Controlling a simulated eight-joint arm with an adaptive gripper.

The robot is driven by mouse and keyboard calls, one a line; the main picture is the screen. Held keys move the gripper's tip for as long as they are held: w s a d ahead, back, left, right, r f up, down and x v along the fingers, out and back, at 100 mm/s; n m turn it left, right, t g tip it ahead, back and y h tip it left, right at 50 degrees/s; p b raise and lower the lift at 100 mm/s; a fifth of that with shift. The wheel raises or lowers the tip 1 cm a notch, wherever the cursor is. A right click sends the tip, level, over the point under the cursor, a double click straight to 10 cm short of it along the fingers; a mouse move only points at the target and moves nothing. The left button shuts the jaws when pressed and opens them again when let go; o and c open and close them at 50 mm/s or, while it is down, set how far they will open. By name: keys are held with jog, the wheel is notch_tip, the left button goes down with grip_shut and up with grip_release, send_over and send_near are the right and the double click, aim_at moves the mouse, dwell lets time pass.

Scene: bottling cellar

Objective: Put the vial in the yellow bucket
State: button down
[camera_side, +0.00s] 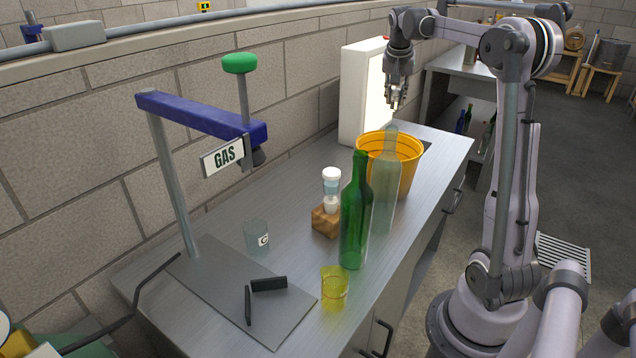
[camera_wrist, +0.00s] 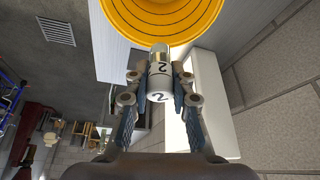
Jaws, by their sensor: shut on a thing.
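The yellow bucket (camera_side: 411,172) stands at the far end of the steel bench, partly hidden by a clear bottle. Its open top and ringed inside show at the top of the wrist view (camera_wrist: 165,18). My gripper (camera_side: 395,98) is in the air above the bucket's far side in the side view. In the wrist view, its fingers (camera_wrist: 160,88) are shut on a small pale vial (camera_wrist: 158,75) marked with the number 2. The vial's far end overlaps the bucket's rim in that view; it appears apart from the bucket. In the side view the vial is too small to make out clearly.
A tall green bottle (camera_side: 354,222) and the clear bottle (camera_side: 385,190) stand in front of the bucket. A lit white panel (camera_side: 366,90) is behind it. A wooden block (camera_side: 325,222) holds a white-capped container (camera_side: 331,178).

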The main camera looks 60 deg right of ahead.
aim_at(393, 110)
notch_tip(393, 110, down, 13)
jog(key=shift+r, duration=0.15)
dwell(0.9)
jog(key=c, duration=1.1)
grip_release()
jog(key=shift+r, duration=3.55)
